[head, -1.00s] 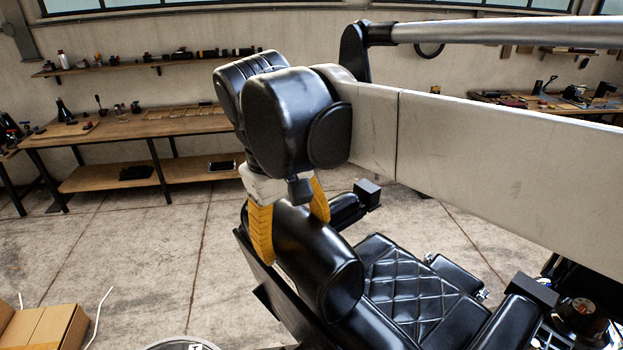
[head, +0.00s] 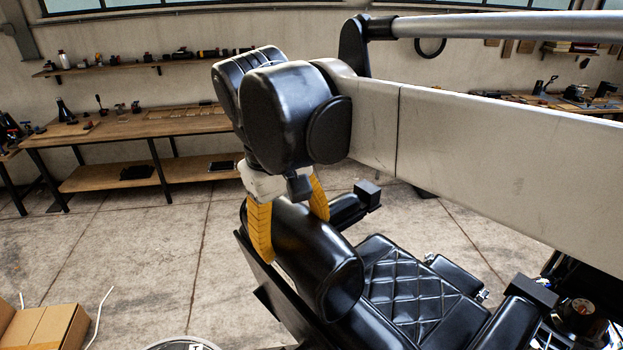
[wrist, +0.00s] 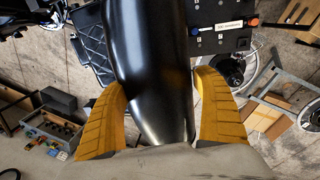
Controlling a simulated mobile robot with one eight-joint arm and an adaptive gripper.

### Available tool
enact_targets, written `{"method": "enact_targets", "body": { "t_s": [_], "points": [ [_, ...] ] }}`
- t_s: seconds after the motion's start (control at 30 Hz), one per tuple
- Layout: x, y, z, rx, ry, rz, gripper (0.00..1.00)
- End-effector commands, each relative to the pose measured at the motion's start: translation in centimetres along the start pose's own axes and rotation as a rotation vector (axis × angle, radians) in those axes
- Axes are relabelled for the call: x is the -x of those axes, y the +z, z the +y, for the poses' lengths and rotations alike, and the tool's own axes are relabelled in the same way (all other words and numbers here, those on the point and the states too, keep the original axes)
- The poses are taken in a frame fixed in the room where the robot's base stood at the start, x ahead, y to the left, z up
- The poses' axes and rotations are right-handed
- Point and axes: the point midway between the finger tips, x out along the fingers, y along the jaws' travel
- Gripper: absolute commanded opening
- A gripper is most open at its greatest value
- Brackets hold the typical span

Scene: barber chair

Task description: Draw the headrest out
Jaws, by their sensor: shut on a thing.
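The black, glossy headrest (head: 328,278) is a rounded cushion at the top of the barber chair, whose quilted seat (head: 405,288) shows below and to the right. My gripper (head: 290,232) reaches down from above, its two yellow fingers on either side of the headrest. In the wrist view the headrest (wrist: 150,60) runs between the fingers of my gripper (wrist: 160,115), and both fingers press near its sides. The gripper is shut on the headrest. The headrest's underside and any posts are hidden.
Black armrests (head: 365,205) flank the seat. A wooden workbench (head: 130,125) stands along the back wall at left. A cardboard box (head: 45,328) lies on the floor at lower left. The floor between bench and chair is mostly clear.

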Motion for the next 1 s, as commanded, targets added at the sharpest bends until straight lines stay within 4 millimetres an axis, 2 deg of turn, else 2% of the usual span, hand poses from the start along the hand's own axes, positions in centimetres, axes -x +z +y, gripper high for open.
{"method": "enact_targets", "body": {
  "t_s": [1.0],
  "points": [
    [4.9,0.0,0.0,0.000,0.000,0.000,0.39]
  ]
}}
